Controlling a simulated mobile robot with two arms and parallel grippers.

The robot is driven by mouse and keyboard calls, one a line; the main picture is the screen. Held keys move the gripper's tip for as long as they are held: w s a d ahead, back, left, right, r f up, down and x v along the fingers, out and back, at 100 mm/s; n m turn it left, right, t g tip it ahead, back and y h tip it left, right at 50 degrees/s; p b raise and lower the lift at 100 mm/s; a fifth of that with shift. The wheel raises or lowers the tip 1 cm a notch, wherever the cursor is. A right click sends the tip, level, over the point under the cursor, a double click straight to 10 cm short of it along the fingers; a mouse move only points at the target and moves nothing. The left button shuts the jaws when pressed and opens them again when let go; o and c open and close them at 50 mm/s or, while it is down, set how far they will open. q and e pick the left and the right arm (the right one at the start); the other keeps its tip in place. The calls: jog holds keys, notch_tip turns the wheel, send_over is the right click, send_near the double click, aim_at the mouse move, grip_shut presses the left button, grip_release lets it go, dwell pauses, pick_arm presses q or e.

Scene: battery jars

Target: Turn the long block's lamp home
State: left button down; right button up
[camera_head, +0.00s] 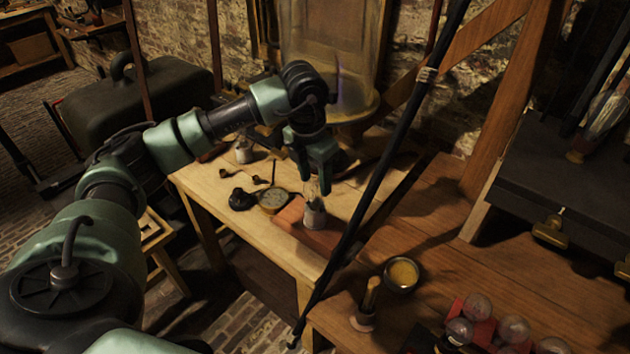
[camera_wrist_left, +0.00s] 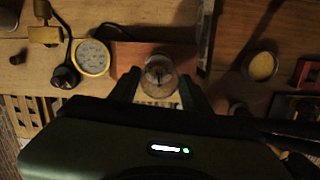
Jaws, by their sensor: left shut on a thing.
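The long block (camera_head: 291,219) is a reddish slab on the pale wooden table. A light-coloured socket (camera_head: 315,217) stands on it near its right end, with a clear glass lamp (camera_head: 312,192) upright at its top. My left gripper (camera_head: 313,183) points down over the block and is shut on the lamp, one finger on each side. In the left wrist view the lamp (camera_wrist_left: 158,76) sits between the fingers, seen from above, over the block (camera_wrist_left: 130,52). Whether the lamp is fully seated in the socket cannot be told. My right gripper is not in view.
A round dial (camera_head: 272,200) and a dark lump lie left of the block. A dark slanted pole (camera_head: 385,160) passes close on its right. The right bench holds a brass-coloured cup (camera_head: 402,273), a wooden-handled piece (camera_head: 368,300) and several glass bulbs. A large glass jar (camera_head: 325,50) stands behind.

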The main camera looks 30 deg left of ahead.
pick_arm(q)
jog(key=shift+m, duration=0.7)
jog(key=c, duration=0.6)
grip_release()
jog(key=r, duration=0.2)
jog(key=r+b, duration=0.1)
jog(key=r, duration=0.2)
jog(key=s+r, duration=0.1)
jog(key=r, duration=0.1)
jog(key=shift+a+r, duration=0.15)
jog(key=shift+r, duration=0.25)
